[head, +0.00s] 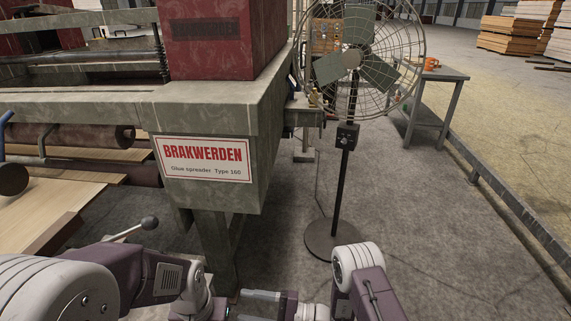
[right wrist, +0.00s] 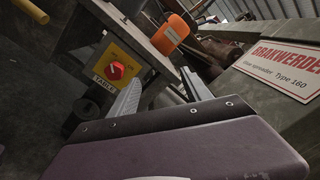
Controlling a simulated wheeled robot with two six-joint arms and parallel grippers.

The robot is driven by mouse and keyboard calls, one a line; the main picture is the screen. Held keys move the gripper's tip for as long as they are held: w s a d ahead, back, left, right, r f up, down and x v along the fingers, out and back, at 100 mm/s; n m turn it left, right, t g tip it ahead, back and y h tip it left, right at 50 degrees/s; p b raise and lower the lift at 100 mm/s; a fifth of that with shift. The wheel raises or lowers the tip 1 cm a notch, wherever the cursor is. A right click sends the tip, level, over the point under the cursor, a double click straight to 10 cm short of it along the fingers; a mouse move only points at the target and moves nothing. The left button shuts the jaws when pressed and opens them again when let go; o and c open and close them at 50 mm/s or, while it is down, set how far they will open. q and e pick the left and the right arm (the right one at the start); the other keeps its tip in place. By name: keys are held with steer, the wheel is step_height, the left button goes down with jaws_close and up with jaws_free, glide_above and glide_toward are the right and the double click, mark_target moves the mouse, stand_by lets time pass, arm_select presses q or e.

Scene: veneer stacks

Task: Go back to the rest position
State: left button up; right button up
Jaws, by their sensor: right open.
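In the right wrist view the fingers of the right gripper (right wrist: 162,88) stand apart. My left arm comes in at the lower left of the head view, but its gripper does not show. The glue spreader (head: 110,107) stands in front of me with a red and white sign (head: 203,161); the sign also shows in the right wrist view (right wrist: 292,68).
A black stand fan (head: 343,190) stands right of the spreader. A grey side table (head: 440,75) with an orange object (head: 431,63) is behind it. A lever with a dark knob (head: 149,223) is near my left arm. A yellow plate with a red button (right wrist: 116,71) shows beyond the right fingers.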

steer(key=s+d+r+n+g+h, duration=0.1)
steer(key=s+r+n+g, duration=0.2)
steer(key=r, duration=0.4)
steer(key=s+d+r+n+g+h, duration=0.1)
steer(key=d+r+n+g, duration=0.2)
steer(key=r, duration=0.4)
steer(key=s+d+f+n+t+h, duration=0.1)
steer(key=s+d+f+n+h, duration=0.1)
steer(key=s+d+h, duration=0.4)
steer(key=s+d+f+n+h, duration=0.1)
steer(key=s+d+f+h, duration=0.15)
steer(key=d+h, duration=0.4)
steer(key=w+d+f+t+h, duration=0.1)
steer(key=d+f+t+h, duration=0.2)
steer(key=d, duration=0.9)
step_height(320, 180, up, 17)
steer(key=w+m+t+p, duration=0.1)
steer(key=w+p, duration=0.1)
steer(key=p, duration=1.5)
steer(key=shift+w+h, duration=0.2)
steer(key=shift+h, duration=0.15)
